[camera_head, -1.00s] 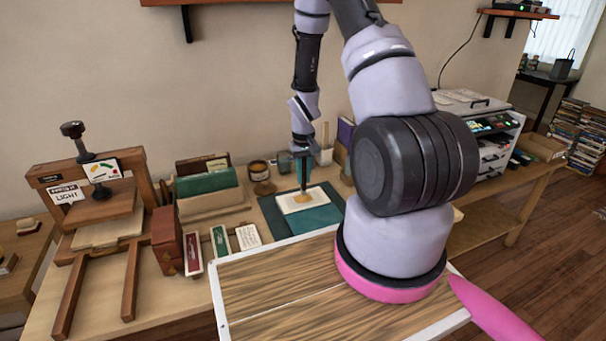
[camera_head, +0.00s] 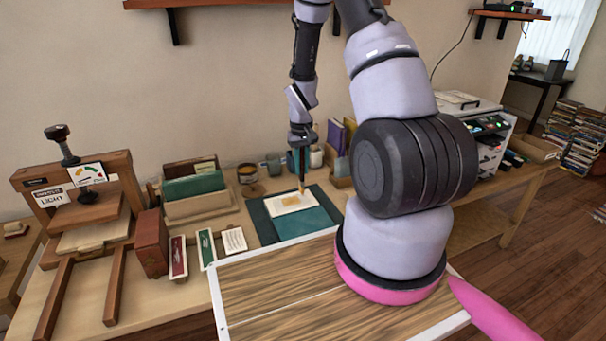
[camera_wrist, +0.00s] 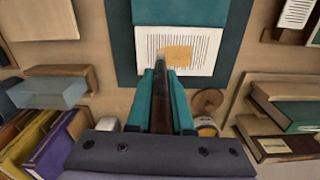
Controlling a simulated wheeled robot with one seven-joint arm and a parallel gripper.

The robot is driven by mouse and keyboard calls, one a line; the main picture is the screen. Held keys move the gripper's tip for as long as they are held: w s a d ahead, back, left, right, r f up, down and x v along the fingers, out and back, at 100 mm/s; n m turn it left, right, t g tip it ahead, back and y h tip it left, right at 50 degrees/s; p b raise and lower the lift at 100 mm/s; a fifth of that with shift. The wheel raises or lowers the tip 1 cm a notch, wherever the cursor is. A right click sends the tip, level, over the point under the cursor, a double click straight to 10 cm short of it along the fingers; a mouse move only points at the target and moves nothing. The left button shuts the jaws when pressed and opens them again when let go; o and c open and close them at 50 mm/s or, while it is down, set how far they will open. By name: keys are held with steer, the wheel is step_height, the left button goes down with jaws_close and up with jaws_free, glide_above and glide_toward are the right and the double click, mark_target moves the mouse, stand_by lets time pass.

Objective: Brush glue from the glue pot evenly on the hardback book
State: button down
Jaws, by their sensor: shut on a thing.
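My gripper (camera_head: 300,160) is shut on a brush (camera_wrist: 162,112), which points down over the book, its bristle tip near the page's far right part. The hardback book lies open, with a teal cover (camera_head: 308,224) and a white printed page (camera_head: 277,205). An ochre glue patch (camera_wrist: 179,56) covers part of the page's middle; the rest of the page looks bare. I cannot tell whether the bristles touch the page. The glue pot (camera_head: 247,173), a dark jar with a pale label, stands behind and left of the book; it also shows in the wrist view (camera_wrist: 206,126).
A brown disc (camera_head: 253,191) lies in front of the pot. A wooden rack with books (camera_head: 200,205) and a press (camera_head: 85,205) stand to the left. Cups (camera_head: 273,162) and purple and yellow books (camera_head: 338,135) stand behind. A wood-grained board (camera_head: 290,295) is in front.

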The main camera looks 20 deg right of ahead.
mark_target(301, 153)
steer(key=shift+r, duration=2.25)
